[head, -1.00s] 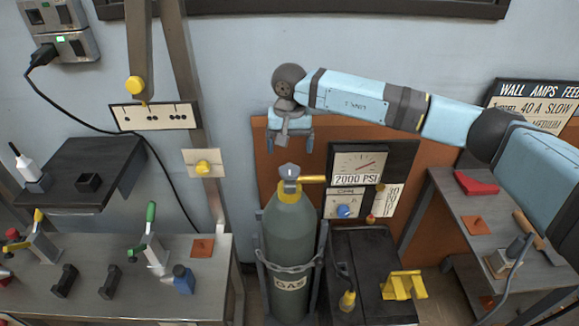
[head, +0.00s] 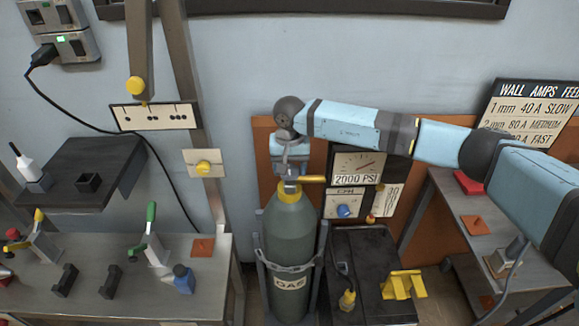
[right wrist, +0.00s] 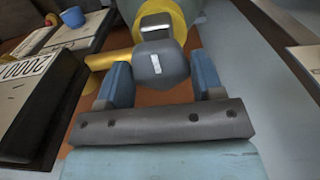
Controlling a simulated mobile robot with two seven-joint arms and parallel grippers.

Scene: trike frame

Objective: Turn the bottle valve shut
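The green gas bottle (head: 291,238) stands upright with a chain around it and a yellow collar at its neck. Its grey valve knob with a white mark (right wrist: 158,63) shows in the right wrist view, in front of the yellow collar (right wrist: 178,20). My right gripper (head: 291,178) is over the bottle top from above. In the right wrist view its two blue fingers (right wrist: 160,75) stand apart on either side of the knob; gaps show, so it is not clamped. In the head view the gripper mostly hides the knob. My left gripper is not in view.
A yellow outlet pipe (head: 313,179) runs from the valve to a gauge panel reading 2000 PSI (head: 357,164). A dark cabinet with a yellow bracket (head: 403,284) stands right of the bottle. A workbench (head: 135,300) with clamps is at the left.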

